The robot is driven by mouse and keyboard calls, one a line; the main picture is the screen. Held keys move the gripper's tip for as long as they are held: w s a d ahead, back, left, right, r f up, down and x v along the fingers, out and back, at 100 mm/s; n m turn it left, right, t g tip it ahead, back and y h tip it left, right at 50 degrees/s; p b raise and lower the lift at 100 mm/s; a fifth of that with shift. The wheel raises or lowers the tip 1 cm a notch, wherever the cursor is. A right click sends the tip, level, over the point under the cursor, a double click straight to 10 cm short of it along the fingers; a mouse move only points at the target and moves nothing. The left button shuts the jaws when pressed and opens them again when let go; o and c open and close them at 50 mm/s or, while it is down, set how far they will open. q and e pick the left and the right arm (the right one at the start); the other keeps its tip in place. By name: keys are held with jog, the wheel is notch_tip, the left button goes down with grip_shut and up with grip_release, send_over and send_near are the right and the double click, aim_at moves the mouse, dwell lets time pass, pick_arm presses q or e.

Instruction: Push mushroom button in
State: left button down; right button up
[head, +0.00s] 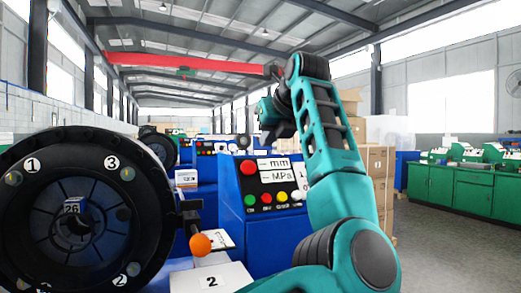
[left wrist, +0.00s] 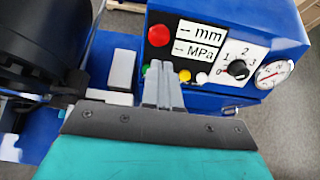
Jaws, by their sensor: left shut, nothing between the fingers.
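The red mushroom button (head: 248,167) sits at the upper left of the blue control panel (head: 229,190), left of the mm and MPa displays. It also shows in the left wrist view (left wrist: 158,35), just beyond my fingertips. My left gripper (left wrist: 163,66) is shut and empty, its fingers pointing at the panel just below the button in the picture. I cannot tell the exact gap, but no contact is visible. In the head view my left arm rises in front of the machine, and its fingertips cannot be made out. My right gripper is not in view.
Below the displays are small coloured buttons (head: 265,198). A dial (left wrist: 237,68) and a gauge (left wrist: 272,74) are on the panel's right. A large black crimper head (head: 140,225) stands at left, with an orange ball (head: 200,245) beside it. Green benches (head: 450,195) stand far right.

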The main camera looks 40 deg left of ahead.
pick_arm(q)
jog(key=shift+v, duration=1.1)
